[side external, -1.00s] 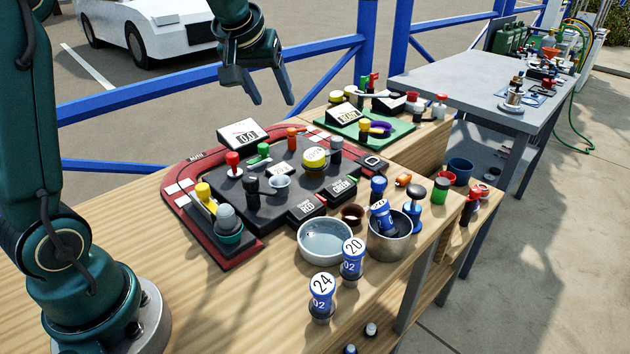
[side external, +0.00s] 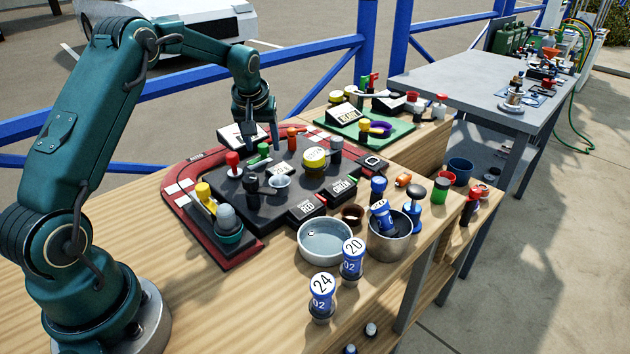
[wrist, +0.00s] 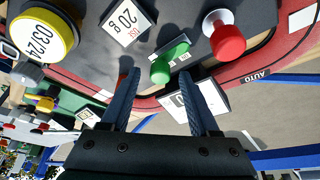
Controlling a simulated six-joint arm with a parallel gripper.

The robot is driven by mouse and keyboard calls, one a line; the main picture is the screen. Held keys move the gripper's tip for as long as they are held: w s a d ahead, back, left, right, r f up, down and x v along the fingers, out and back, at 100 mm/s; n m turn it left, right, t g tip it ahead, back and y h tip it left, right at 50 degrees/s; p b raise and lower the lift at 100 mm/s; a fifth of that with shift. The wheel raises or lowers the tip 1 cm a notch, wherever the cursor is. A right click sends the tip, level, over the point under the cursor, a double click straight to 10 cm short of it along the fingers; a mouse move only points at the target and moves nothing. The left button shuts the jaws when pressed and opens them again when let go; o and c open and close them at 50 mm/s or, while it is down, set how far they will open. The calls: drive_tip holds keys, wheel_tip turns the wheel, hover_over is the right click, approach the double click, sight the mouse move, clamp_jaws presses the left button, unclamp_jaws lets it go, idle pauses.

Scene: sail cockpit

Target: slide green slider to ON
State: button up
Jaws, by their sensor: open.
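The green slider (side external: 263,150) is a small green knob on the dark control panel, near the panel's back edge. It also shows in the wrist view (wrist: 170,60), with a small white label beside it. My gripper (side external: 261,138) is open and points down just above the green slider. In the wrist view my gripper (wrist: 168,78) has one finger to each side of the knob's line, and nothing is held. I cannot tell the exact height gap. The ON marking is not readable.
A red knob (side external: 233,160) stands left of the slider, and a yellow-topped dial (side external: 314,157) to its right. A tilted white display (side external: 232,136) stands close behind my fingers.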

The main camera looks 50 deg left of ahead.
clamp_jaws()
idle(1.4)
